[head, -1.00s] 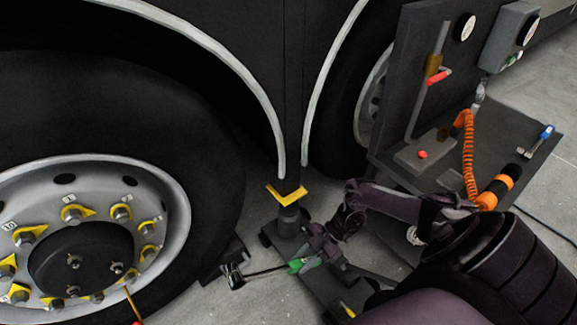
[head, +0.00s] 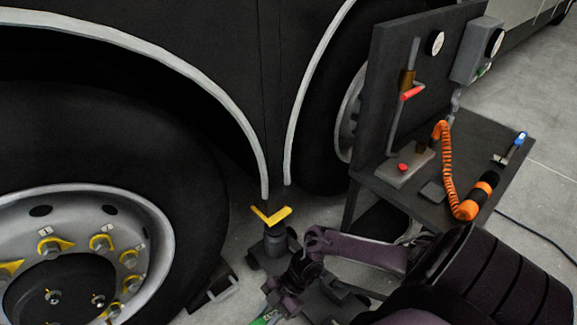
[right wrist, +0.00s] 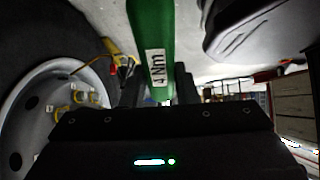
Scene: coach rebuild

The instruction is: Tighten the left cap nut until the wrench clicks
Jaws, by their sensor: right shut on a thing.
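My right gripper (head: 277,303) is low at the bottom edge of the head view, right of the big wheel. It is shut on a green-handled wrench (head: 265,319). In the right wrist view the green wrench handle (right wrist: 152,45) stands between the fingers, with a white label ending in "Nm". The wrench's working end is out of the head view. On the dark wheel hub (head: 25,285) are small nuts, one at left (head: 54,297) and one at right (head: 98,300); I cannot tell which is the left cap nut. The lower hub is cut off. My left gripper is not in view.
Wheel nuts with yellow pointers (head: 101,243) ring the hub. A jack with a yellow saddle (head: 270,215) stands right of the tyre. A dark bench (head: 455,165) at right carries a black-and-orange cylinder (head: 478,195), an orange coiled hose (head: 447,165) and a blue-ended tool (head: 511,147).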

